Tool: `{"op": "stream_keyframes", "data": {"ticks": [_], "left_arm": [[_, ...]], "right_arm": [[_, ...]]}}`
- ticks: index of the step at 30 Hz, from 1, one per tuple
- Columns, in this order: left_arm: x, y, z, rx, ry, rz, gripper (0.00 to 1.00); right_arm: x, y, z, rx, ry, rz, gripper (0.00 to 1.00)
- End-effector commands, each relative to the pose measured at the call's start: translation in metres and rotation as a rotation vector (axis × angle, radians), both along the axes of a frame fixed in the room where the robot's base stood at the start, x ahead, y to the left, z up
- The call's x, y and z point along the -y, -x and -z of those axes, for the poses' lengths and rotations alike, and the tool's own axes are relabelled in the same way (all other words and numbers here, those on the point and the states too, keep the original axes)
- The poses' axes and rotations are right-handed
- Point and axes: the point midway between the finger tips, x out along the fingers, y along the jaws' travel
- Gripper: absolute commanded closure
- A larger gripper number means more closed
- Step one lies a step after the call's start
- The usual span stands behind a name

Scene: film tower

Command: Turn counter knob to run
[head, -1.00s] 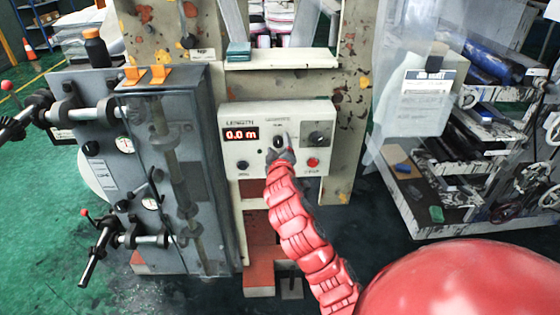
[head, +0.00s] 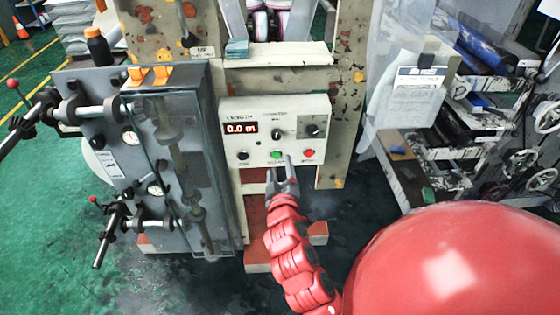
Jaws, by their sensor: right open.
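The counter box (head: 262,145) is a pale panel with a red display (head: 240,128) reading 0.0 m. The counter knob (head: 277,134) is small and black, in the upper middle of the panel. Its pointer direction is too small to tell. My right gripper (head: 280,168) is open and empty, below the knob and apart from it. Its fingertips point up, just under the green button (head: 277,154) at the panel's lower edge. I cannot tell whether they touch the panel. My left gripper is not in view.
A larger dial (head: 314,130), a red button (head: 309,153) and a dark button (head: 242,156) share the panel. A grey cabinet (head: 95,170) with handles stands close on the left. A shelf rack (head: 410,185) stands at right. A ledge (head: 280,57) lies above the box.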

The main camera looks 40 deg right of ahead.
Motion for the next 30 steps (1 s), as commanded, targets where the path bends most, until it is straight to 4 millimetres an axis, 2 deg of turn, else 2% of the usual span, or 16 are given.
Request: {"op": "stream_keyframes", "data": {"ticks": [1,6,25,28,30], "left_arm": [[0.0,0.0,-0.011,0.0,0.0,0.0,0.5],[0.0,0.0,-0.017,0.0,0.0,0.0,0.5],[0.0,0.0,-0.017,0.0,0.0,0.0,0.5],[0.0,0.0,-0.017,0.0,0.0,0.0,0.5],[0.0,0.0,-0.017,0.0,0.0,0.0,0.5]], "right_arm": [[-0.004,0.004,-0.005,-0.002,-0.003,-0.003,0.28],[-0.008,0.013,-0.002,-0.002,0.002,-0.001,0.28],[-0.01,0.013,-0.001,0.002,0.003,-0.008,0.28],[-0.022,0.004,-0.001,0.033,0.007,-0.065,0.28],[-0.041,-0.008,-0.002,0.079,0.007,-0.146,0.28]]}}
